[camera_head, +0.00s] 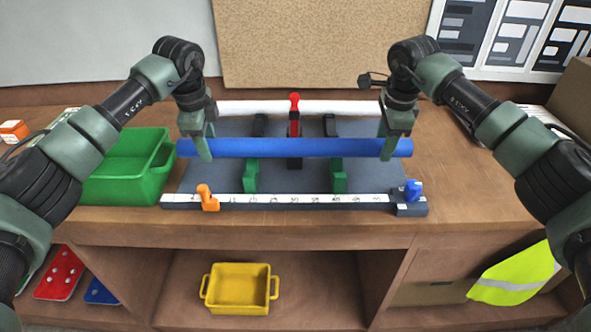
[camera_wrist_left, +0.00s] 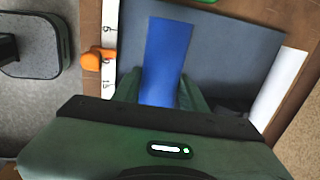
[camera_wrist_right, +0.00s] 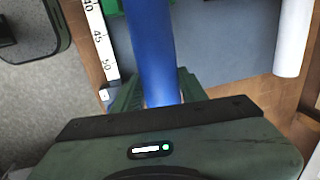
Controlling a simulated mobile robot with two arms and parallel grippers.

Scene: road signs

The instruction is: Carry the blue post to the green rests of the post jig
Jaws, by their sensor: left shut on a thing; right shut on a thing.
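The blue post (camera_head: 297,147) is held level by both grippers above the grey base of the post jig (camera_head: 215,182). My left gripper (camera_head: 204,147) is shut on its left end and my right gripper (camera_head: 388,147) on its right end. The blue post also shows between the fingers in the left wrist view (camera_wrist_left: 167,55) and the right wrist view (camera_wrist_right: 150,45). Two green rests, left (camera_head: 251,177) and right (camera_head: 338,177), stand in front of and below the post in the head view. Whether the post touches them is hard to tell.
A white post (camera_head: 345,107) lies behind, by a red-topped clamp (camera_head: 295,104). A ruler strip (camera_head: 270,199) with an orange stop (camera_head: 208,198) and a blue knob (camera_head: 413,190) runs along the front. A green bin (camera_head: 125,185) stands left; a yellow bin (camera_head: 238,290) sits below.

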